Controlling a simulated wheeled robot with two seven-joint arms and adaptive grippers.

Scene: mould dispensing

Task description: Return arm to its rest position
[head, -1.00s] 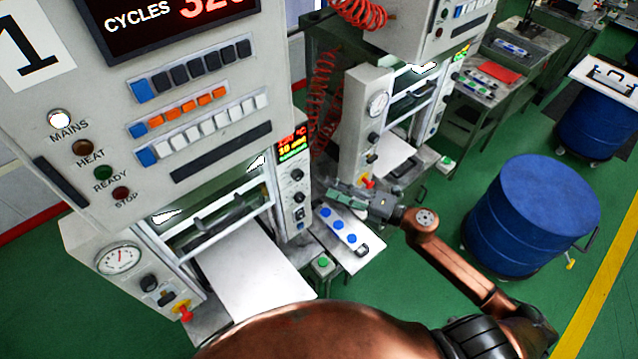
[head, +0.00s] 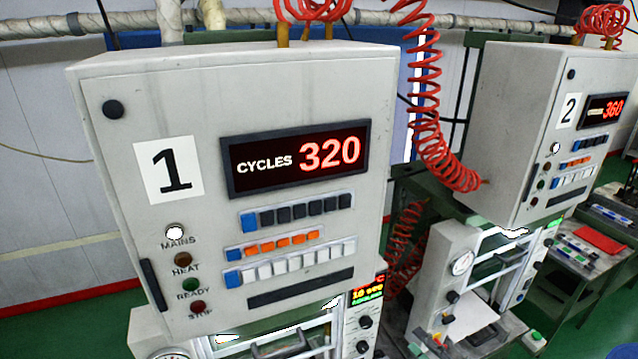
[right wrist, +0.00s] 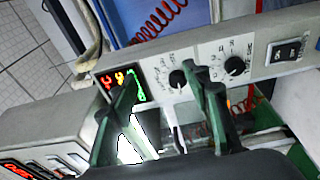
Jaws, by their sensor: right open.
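My right gripper (right wrist: 160,84) shows in the right wrist view with its two dark green fingers spread apart. Nothing is held between them. Behind the fingers is a grey control strip with a lit display (right wrist: 122,84), black knobs (right wrist: 237,68) and a black rocker switch (right wrist: 289,50). In the head view the right arm is nearly all out of frame, below the bottom edge. My left arm and gripper are not seen.
In the head view, press cabinet 1 (head: 300,105) fills the left and middle. Press cabinet 2 (head: 507,120) stands to the right. A red coiled hose (head: 428,120) hangs between them. A bench with a red item (head: 600,239) stands at far right.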

